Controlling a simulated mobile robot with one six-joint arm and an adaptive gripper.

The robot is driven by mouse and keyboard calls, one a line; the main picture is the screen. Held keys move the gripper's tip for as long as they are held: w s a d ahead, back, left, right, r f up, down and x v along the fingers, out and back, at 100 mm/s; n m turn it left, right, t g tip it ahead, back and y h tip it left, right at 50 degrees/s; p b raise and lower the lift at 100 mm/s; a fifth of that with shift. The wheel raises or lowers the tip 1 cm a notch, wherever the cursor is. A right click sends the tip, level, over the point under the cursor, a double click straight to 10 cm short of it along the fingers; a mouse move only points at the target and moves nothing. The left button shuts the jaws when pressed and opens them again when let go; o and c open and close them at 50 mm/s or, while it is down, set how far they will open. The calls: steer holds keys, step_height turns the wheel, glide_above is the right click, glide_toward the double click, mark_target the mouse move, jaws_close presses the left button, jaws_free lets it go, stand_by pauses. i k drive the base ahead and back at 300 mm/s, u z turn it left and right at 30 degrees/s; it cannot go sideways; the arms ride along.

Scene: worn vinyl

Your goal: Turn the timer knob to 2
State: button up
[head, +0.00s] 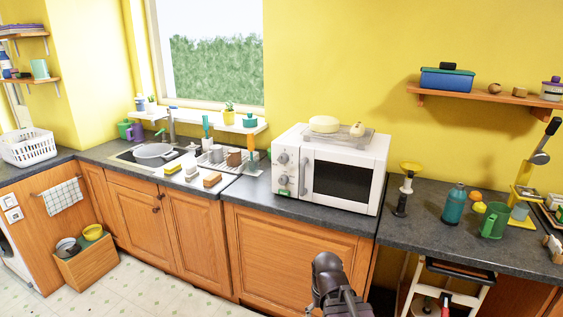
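The white microwave (377,205) stands on the dark counter under the yellow wall, its front turned toward me. Its control strip is on the left of the door. An upper round grey knob (283,158) and a lower round grey knob (283,180) sit on this strip, with a small green mark below them. Their markings and pointer settings are too small to read, so I cannot tell which is the timer. A dark part of my arm shows at the bottom centre, in front of the cabinet and apart from the microwave. I see no gripper fingers.
A grey rack (340,137) with pale food lies on the microwave. A black and yellow utensil (405,187) stands to its right, beyond it a teal bottle (454,204) and green mug (494,220). The sink (150,153) is left. A step stool (452,268) stands lower right.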

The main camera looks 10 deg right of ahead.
mark_target(284, 157)
steer(key=k, duration=1.35)
steer(key=z, duration=0.2)
steer(key=i, duration=1.9)
steer(key=u, duration=0.4)
